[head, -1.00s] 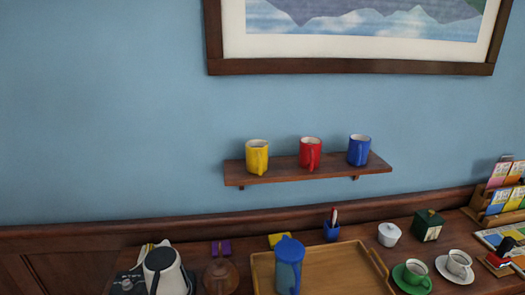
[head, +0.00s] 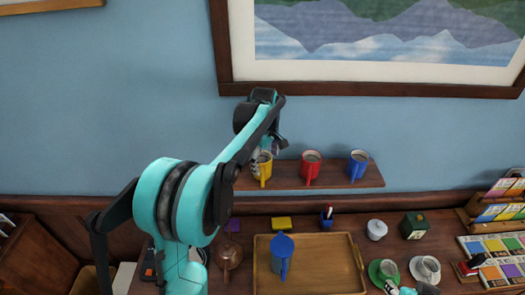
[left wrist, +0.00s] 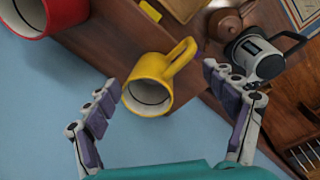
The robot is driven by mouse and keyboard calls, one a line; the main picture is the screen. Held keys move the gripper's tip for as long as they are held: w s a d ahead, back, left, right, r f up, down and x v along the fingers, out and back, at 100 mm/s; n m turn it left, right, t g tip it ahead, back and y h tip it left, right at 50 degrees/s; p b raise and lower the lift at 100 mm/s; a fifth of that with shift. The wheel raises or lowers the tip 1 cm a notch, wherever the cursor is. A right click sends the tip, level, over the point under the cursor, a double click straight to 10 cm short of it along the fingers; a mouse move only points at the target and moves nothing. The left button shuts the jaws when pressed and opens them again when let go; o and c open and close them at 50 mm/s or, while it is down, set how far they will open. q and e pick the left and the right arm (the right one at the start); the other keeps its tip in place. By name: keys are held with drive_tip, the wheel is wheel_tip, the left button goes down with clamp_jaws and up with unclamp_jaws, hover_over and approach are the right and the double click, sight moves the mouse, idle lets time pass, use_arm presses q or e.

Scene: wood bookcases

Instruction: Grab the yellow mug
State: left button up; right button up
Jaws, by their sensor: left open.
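The yellow mug (head: 265,169) stands upright at the left end of the wall shelf, partly hidden by my left arm in the head view. In the left wrist view the yellow mug (left wrist: 148,82) appears between the fingertips, its handle toward the upper right. My left gripper (left wrist: 161,77) is open, with a finger on each side of the mug; I cannot tell whether either touches it. In the head view my left gripper (head: 267,150) is at the mug, mostly hidden behind its own arm. A small part of my right gripper (head: 391,287) shows at the bottom edge.
A red mug (head: 311,166) and a blue mug (head: 358,165) stand to the right on the wooden shelf (head: 336,179). Below are a wooden tray (head: 330,265) with a blue pitcher (head: 282,256), a copper pot (head: 229,257) and cups on saucers. A framed picture hangs above.

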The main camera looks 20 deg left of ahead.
sight(263, 152)
use_arm(q)
drive_tip(key=w+a+n+p, duration=0.1)
drive_tip(key=w+a+n+g+p, duration=0.1)
drive_tip(key=w, duration=0.1)
drive_tip(key=shift+w+a+r, duration=0.15)
drive_tip(key=shift+a, duration=0.15)
drive_tip(key=shift+n, duration=0.4)
wheel_tip(263, 152, down, 8)
drive_tip(key=shift+w+a+f+p, duration=0.1)
drive_tip(key=shift+w+p, duration=0.05)
drive_tip(key=shift+p, duration=0.4)
drive_tip(key=c, duration=1.5)
use_arm(e)
wheel_tip(263, 152, up, 4)
drive_tip(key=shift+r, duration=0.25)
use_arm(q)
drive_tip(key=shift+o, duration=0.2)
